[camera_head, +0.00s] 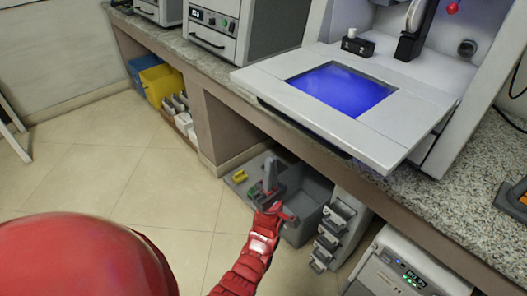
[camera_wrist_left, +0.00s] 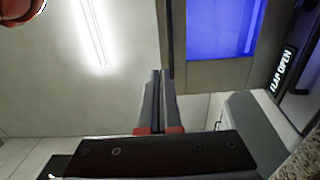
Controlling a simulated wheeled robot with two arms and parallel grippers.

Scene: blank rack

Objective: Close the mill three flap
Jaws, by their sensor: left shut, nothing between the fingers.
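The mill flap (camera_head: 258,80) is a pale panel with a glowing blue window. In the head view it lies open, tilted outward from the mill (camera_head: 455,62) and over the counter's front edge. My left gripper (camera_head: 270,168) is below and in front of the flap, apart from it, with its fingers pointing up. In the left wrist view the shut, empty fingers (camera_wrist_left: 158,78) point up beside the underside of the flap (camera_wrist_left: 181,40). A dark display there reads "FLAP OPEN" (camera_wrist_left: 284,68). My right gripper is not in view.
The speckled counter (camera_head: 450,205) runs under the mill. Below it stand a grey bin (camera_head: 315,190), a small grey rack (camera_head: 338,228) and a white unit (camera_head: 405,272) with lit indicators. Yellow and blue bins (camera_head: 160,84) stand farther left.

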